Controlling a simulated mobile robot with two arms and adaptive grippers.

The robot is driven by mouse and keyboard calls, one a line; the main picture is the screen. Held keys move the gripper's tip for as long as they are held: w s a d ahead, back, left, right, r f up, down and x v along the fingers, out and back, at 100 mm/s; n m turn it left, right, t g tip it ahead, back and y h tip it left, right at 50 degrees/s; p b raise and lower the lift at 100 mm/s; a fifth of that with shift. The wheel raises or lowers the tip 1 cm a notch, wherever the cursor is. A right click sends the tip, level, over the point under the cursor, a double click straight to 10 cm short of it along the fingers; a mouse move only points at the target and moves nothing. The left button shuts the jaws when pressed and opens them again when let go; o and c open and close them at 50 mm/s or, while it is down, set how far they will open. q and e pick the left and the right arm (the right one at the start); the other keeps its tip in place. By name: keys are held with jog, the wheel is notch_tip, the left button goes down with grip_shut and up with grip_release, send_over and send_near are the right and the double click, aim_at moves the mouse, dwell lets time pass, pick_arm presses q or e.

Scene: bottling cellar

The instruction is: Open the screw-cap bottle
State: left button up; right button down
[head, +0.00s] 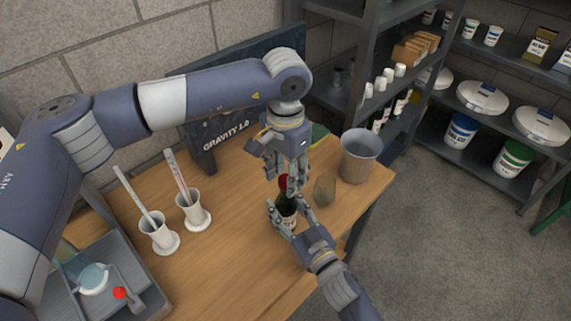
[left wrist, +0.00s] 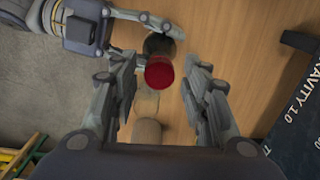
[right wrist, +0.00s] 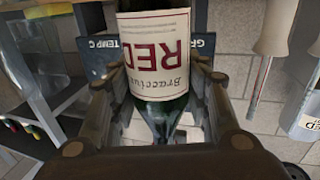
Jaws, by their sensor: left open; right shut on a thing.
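A dark green bottle (head: 287,215) with a red cap (head: 283,182) stands on the wooden table. In the right wrist view its white label (right wrist: 158,50) reads "RED". My right gripper (head: 285,223) is shut around the bottle's body from the front. My left gripper (head: 283,186) points down from above, its fingers open around the cap's sides. In the left wrist view the red cap (left wrist: 159,72) sits between the open fingers (left wrist: 163,88), with a gap on both sides. Part of the bottle is hidden by the fingers.
A greenish glass (head: 324,190) stands right of the bottle, and a grey bucket (head: 360,157) stands behind it at the table's right edge. Two white cylinders (head: 159,236) (head: 194,213) with sticks stand left. A grey tray (head: 148,287) is at front left. A dark board (head: 205,150) stands behind.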

pick_arm(q)
jog(key=shift+c, duration=0.4)
grip_shut()
